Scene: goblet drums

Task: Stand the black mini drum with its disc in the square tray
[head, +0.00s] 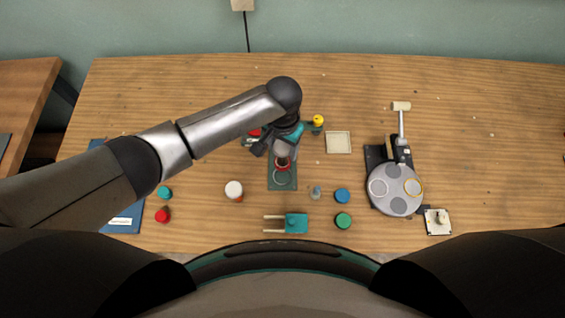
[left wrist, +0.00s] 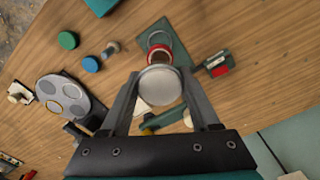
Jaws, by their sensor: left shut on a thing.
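My left gripper (head: 285,150) is over the dark green mat (head: 282,184). It is shut on a drum with a pale grey round top (left wrist: 160,85), between the fingers in the left wrist view. The drum's body is hidden below its top, so I cannot tell its colour. A red ring-shaped thing (left wrist: 158,52) shows just beyond the drum, over the mat; it also shows in the head view (head: 282,164). I cannot tell whether it touches the drum. The cream square tray (head: 338,142) is right of the gripper and looks empty. My right gripper is not in view.
A grey round plate on a black stand (head: 395,190) is at the right. A yellow thing (head: 318,120) is behind the tray. A white-topped cylinder (head: 234,189), a small grey peg (head: 316,193), a blue disc (head: 342,195) and a teal pronged block (head: 296,223) lie nearer me.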

